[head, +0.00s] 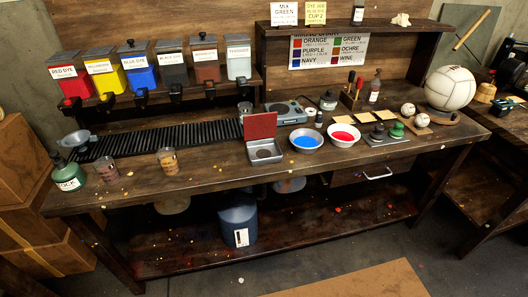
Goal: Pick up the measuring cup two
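Three small clear measuring cups show in the head view. One cup (107,170) stands at the left of the bench, beside a green bottle. A second cup (168,161) stands to its right, near the front edge of the black ribbed mat. A third cup (245,111) stands farther back, at the mat's right end. The two nearer cups have coloured marks, but I cannot read a number on any of them, so I cannot tell which is cup two. My gripper is not in view.
The bench (210,187) has clear room at front left. Dye dispensers (139,70) overhang the ribbed mat (165,139).

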